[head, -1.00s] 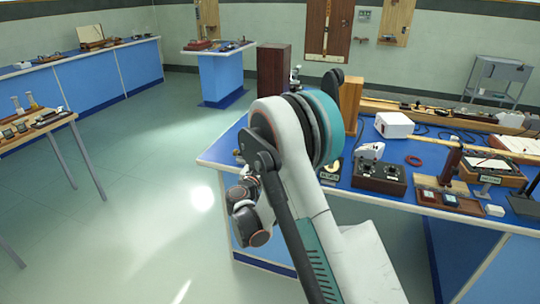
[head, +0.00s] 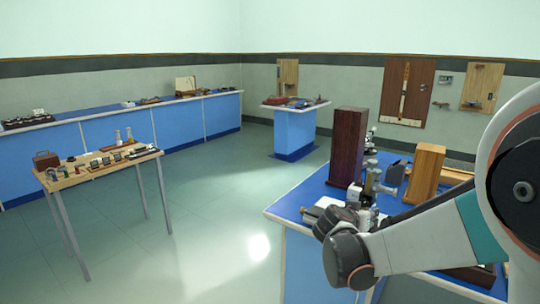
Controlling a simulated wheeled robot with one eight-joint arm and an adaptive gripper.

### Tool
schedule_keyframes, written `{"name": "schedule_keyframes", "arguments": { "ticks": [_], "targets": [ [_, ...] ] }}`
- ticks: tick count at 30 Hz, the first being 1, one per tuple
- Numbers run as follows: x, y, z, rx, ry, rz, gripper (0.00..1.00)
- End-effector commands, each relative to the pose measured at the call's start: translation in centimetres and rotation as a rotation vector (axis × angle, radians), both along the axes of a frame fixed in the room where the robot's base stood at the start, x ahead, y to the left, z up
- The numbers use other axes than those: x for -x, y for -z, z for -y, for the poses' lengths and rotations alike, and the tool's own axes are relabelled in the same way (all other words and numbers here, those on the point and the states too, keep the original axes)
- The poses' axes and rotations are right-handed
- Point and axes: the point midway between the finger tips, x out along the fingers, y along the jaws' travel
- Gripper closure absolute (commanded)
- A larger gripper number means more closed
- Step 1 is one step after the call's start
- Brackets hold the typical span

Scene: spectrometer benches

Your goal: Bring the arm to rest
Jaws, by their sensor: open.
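My arm (head: 425,238) enters from the right edge, with its large round joint at the far right. A pale link with a teal band runs left and down to dark rounded joints (head: 346,258) over the near left part of the blue bench. No gripper fingers can be made out; the part of the arm beyond the dark joints is hidden or blends with the grey metal instruments (head: 373,180) behind it.
The blue bench (head: 300,192) under my arm carries a dark wooden box (head: 347,147) and a lighter wooden block (head: 425,174). A small table (head: 100,168) with instruments stands left. Blue counters (head: 103,130) line the wall. Open floor (head: 215,215) lies between.

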Motion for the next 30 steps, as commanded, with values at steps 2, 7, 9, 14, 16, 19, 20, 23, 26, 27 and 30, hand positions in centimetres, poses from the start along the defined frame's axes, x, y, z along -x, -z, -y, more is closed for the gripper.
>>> {"name": "schedule_keyframes", "arguments": {
  "ticks": [2,7,9,14,16,19,20,23,26,27,30],
  "targets": [
    [2.3,-0.9,0.3,-0.021,-0.013,-0.049,0.58],
    [7.2,-2.1,0.3,-0.065,-0.061,-0.156,0.58],
    [9.3,-2.4,0.1,-0.084,-0.083,-0.197,0.58],
    [14.3,-2.7,-0.6,-0.129,-0.150,-0.283,0.58],
    [16.5,-2.7,-1.0,-0.149,-0.182,-0.316,0.58],
    [19.7,-2.5,-1.8,-0.178,-0.233,-0.360,0.58],
    [20.6,-2.4,-2.1,-0.187,-0.249,-0.373,0.58],
    [23.7,-2.0,-3.1,-0.215,-0.305,-0.409,0.58],
    [26.7,-1.4,-4.2,-0.243,-0.366,-0.438,0.58],
    [27.8,-1.2,-4.6,-0.254,-0.391,-0.448,0.58],
    [30.2,-0.6,-5.8,-0.277,-0.449,-0.466,0.58]
  ]
}}
